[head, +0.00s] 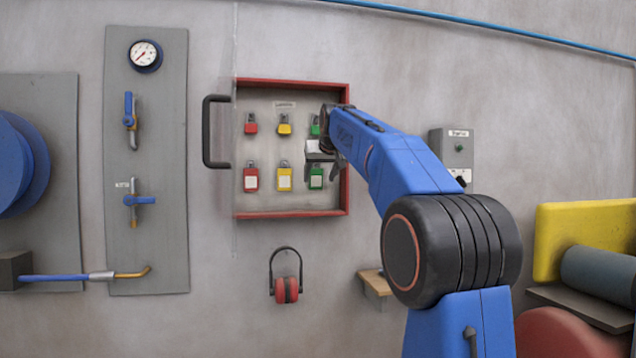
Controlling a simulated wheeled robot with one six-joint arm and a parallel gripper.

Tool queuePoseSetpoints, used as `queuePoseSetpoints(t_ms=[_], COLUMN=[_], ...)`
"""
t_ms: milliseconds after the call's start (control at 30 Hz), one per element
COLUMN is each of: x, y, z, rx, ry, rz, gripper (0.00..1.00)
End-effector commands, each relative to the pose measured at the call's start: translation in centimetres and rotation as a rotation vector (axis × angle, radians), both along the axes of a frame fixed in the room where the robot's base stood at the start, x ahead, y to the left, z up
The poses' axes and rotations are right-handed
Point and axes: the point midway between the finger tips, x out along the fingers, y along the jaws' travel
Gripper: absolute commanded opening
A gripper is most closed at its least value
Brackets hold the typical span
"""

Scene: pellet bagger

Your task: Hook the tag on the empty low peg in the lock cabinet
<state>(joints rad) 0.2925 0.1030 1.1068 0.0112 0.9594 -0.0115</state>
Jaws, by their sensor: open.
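The lock cabinet (292,215) is a shallow red-framed box on the wall, open to view. Its low row shows a red piece (251,180), a yellow piece (284,178) and a green piece (316,180), each with a white label. I cannot tell which is the task's tag, and I see no bare low peg. My gripper (321,167) is open at the cabinet's right side, just above and in front of the low green piece. Whether it touches that piece is unclear. My wrist hides part of the cabinet's right edge.
Red, yellow and green padlocks (284,125) hang in the upper row. A clear door with a black handle (208,132) stands at the cabinet's left. Red ear defenders (287,290) hang below. A grey switch box (457,147) is to the right.

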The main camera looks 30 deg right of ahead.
Motion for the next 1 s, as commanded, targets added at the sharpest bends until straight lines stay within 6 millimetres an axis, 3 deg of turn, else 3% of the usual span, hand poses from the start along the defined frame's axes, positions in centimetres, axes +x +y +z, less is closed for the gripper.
queuePoseSetpoints(t_ms=[500, 733, 1000], x=[-8.1, -9.9, -10.3], y=[2.3, 2.9, 3.0], z=[5.7, 7.0, 7.1], rx=[0.000, 0.000, 0.001], ry=[0.000, 0.001, 0.003], rz=[0.000, 0.000, 0.001], gripper=[0.59, 0.59, 0.59])
